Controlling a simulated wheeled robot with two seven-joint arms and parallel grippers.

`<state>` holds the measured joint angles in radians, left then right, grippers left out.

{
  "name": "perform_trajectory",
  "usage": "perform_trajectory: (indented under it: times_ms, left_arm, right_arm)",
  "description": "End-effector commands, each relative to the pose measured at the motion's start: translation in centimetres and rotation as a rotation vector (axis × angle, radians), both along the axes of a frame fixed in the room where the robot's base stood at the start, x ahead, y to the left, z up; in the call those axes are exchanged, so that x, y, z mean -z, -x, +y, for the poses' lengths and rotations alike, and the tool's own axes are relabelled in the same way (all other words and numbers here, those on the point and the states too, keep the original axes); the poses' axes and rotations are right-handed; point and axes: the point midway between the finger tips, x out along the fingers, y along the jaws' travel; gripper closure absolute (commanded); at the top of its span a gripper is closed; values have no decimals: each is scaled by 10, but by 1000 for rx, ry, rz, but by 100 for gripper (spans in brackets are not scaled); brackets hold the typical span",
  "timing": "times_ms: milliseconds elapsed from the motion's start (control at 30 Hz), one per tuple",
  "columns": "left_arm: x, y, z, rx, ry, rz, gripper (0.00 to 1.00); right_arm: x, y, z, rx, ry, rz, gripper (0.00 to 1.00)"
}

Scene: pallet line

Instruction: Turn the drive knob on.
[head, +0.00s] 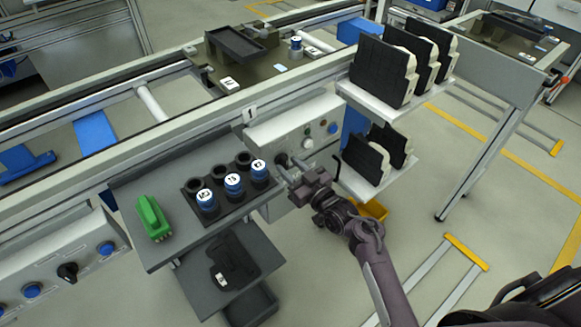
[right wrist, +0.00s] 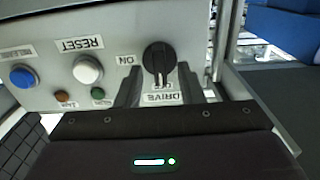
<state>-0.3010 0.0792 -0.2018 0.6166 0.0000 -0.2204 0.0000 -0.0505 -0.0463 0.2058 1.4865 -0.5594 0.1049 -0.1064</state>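The black drive knob (right wrist: 158,58) is on a grey control panel (right wrist: 112,72), with "DRIVE" and "OFF" lettering by its lower end and "ON" to its left in the right wrist view. The lettering appears upside down there. The knob's ridge points down in that view, toward the "OFF" mark. My right gripper (right wrist: 158,76) is open, with one dark finger on each side of the knob and small gaps visible. In the head view my right gripper (head: 288,169) is at the panel front and hides most of the knob. My left gripper is not in view.
A white reset button (right wrist: 87,69), a blue button (right wrist: 22,76) and small lamps share the panel. A shelf with a holder of blue-capped cylinders (head: 233,184) and a green object (head: 152,217) stands left of my gripper. Racks of black parts (head: 381,70) are at right.

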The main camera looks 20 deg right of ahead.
Motion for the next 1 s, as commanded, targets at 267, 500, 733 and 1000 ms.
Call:
perform_trajectory:
  times_ms: [267,500,733,1000]
  left_arm:
    - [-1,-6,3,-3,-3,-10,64]
    - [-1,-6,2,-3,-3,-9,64]
    - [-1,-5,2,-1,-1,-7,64]
    - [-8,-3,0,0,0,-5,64]
  right_arm:
    - [1,-2,1,0,0,2,65]
    - [1,-2,1,0,1,2,94]
    - [1,-2,1,0,-1,3,100]
    - [-1,-2,1,0,-64,26,100]
